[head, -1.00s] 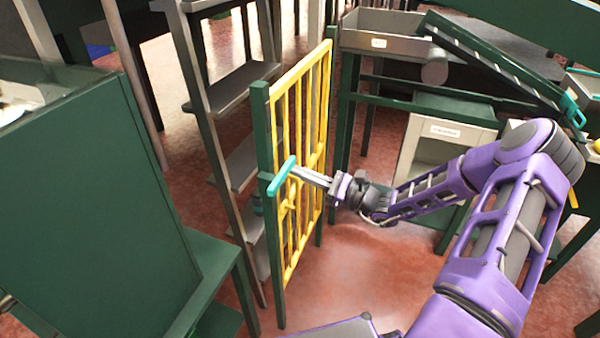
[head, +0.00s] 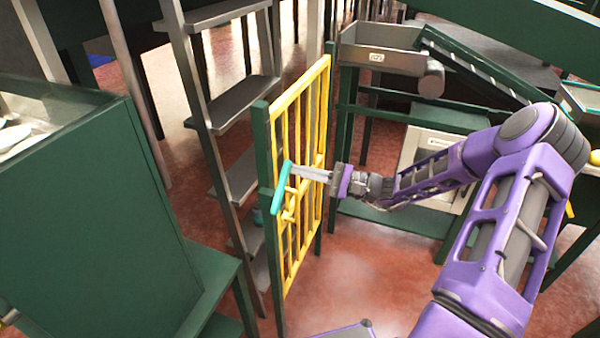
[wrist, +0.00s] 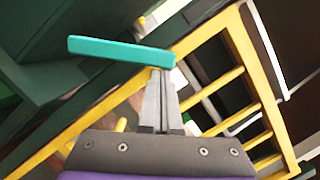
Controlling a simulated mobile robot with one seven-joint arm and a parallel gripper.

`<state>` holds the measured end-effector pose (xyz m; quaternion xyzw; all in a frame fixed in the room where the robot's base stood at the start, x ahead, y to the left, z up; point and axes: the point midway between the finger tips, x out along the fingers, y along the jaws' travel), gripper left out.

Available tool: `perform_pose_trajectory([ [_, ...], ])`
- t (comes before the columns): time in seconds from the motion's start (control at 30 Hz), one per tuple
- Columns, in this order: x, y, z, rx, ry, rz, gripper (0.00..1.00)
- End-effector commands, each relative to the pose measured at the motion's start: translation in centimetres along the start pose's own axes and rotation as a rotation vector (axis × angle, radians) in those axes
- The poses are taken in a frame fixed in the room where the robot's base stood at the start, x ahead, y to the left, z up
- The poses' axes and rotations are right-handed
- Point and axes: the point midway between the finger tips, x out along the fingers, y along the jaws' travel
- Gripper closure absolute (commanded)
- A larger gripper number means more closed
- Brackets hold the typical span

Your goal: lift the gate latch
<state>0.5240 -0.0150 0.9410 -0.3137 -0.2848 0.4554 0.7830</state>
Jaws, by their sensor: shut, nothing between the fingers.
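The gate (head: 318,150) has yellow bars and a green post on its left. The teal latch bar (head: 280,192) sits near that post and is steeply tilted, its upper end towards my gripper. My gripper (head: 296,171) is shut and empty, its fingertips at the latch's upper end. In the wrist view the latch (wrist: 115,49) lies across the tips of my shut fingers (wrist: 159,73), near the bar's right end. They look touching, but exact contact is hard to tell. A yellow peg (head: 288,216) sticks out of the gate just below.
A grey shelf rack (head: 240,180) stands behind the gate. A large green bin (head: 95,215) is at the left. A green frame with a grey tray (head: 380,45) and a pale box are behind my arm. The red floor before the gate is clear.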

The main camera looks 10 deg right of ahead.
Motion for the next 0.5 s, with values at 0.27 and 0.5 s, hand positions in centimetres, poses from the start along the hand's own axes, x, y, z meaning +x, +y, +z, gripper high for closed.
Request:
perform_pose_trajectory([
  [0.27, 0.5, -0.7, 2.0, -0.253, -0.002, 0.064, 1.0],
  [0.5, 0.8, -0.9, 3.3, -0.445, -0.001, 0.112, 1.0],
])
